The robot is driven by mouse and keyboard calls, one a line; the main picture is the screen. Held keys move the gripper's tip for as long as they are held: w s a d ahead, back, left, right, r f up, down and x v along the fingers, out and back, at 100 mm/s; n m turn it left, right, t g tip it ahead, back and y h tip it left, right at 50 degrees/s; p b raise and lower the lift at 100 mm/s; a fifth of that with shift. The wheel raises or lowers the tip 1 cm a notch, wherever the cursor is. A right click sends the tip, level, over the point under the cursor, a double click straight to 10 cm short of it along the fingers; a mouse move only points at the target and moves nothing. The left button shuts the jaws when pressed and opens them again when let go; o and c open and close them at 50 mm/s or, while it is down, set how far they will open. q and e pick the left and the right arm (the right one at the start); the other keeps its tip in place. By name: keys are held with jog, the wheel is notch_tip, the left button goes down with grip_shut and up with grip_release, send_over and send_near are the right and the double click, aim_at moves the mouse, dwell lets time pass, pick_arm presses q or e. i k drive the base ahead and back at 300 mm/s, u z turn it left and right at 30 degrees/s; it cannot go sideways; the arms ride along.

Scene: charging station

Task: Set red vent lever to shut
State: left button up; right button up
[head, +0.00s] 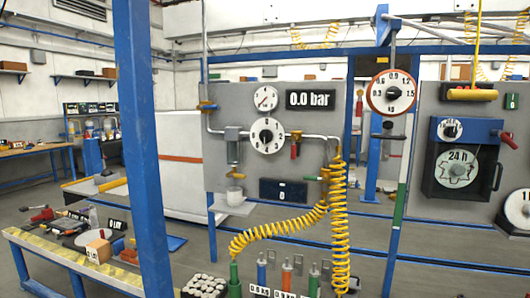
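A red lever (294,151) hangs downward from the metal pipe on the grey panel (228,97), just right of the white dial (267,136) with a black knob. It looks like the vent lever; any label on it is too small to read. A round gauge (265,98) with a red needle and a display reading 0.0 bar (310,99) sit above it. Neither of my grippers is in view, and nothing touches the lever.
A blue post (145,150) stands close at the left. A coiled yellow hose (338,220) hangs right of the lever and loops to colored cylinders (286,275) below. A bench (70,255) with tools is at lower left. A boxed dial unit (462,165) is at right.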

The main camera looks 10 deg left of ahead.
aim_at(293, 152)
jog(key=u, duration=0.05)
jog(key=i, duration=0.65)
jog(key=z, duration=0.95)
